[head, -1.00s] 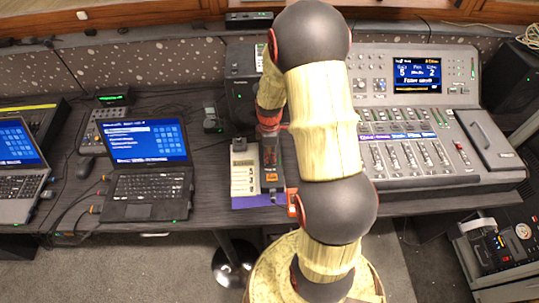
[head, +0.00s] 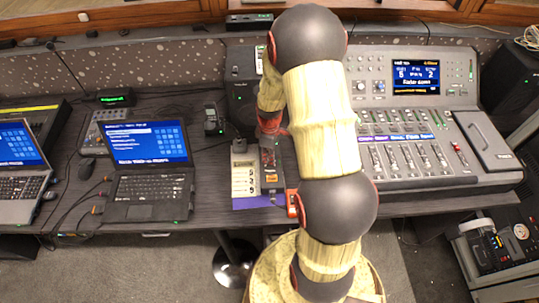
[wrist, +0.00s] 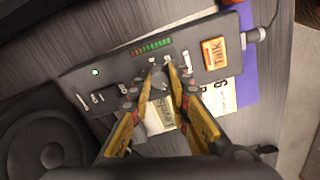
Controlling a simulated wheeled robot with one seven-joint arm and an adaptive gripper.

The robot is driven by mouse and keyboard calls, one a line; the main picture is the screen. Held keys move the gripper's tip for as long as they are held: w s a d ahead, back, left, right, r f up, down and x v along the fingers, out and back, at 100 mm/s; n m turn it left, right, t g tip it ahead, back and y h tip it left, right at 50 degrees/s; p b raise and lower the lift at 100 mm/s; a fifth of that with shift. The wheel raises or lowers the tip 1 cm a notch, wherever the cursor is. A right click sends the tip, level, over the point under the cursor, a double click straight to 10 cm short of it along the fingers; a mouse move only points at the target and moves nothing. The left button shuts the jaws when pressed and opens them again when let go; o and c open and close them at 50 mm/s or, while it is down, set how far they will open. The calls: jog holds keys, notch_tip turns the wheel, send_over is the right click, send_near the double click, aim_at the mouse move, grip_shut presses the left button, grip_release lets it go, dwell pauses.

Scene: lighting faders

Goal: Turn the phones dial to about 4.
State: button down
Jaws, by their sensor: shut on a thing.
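The dark talkback box (wrist: 113,72) lies across the middle of the wrist view, with a green light, a row of level lights and an orange Talk button (wrist: 214,54). In the head view the box (head: 271,183) sits near the desk's front edge, partly covered by my arm. My gripper (wrist: 161,70) is over the box, its two yellow-and-black fingers closed on the sides of a small dark dial (wrist: 159,82). The fingers hide part of the dial. Its label and pointer are too small to read.
A paper sheet with large print (head: 243,178) lies left of the box. A black speaker (wrist: 45,145) stands close by. A mixing desk (head: 372,183) fills the right, and a laptop (head: 148,186) stands to the left.

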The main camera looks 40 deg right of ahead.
jog(key=m+p, duration=0.1)
jog(key=m, duration=0.3)
jog(key=shift+r+m, duration=0.1)
jog(key=shift+m, duration=0.2)
jog(key=m+p, duration=0.1)
jog(key=m, duration=0.3)
jog(key=shift+m+p, duration=0.3)
jog(key=shift+p, duration=0.05)
jog(key=m+p, duration=0.1)
jog(key=m, duration=0.3)
jog(key=shift+m, duration=0.3)
jog(key=shift+m+p, duration=0.4)
jog(key=shift+m, duration=1.7)
jog(key=c, duration=1.7)
grip_release()
jog(key=shift+o, duration=0.2)
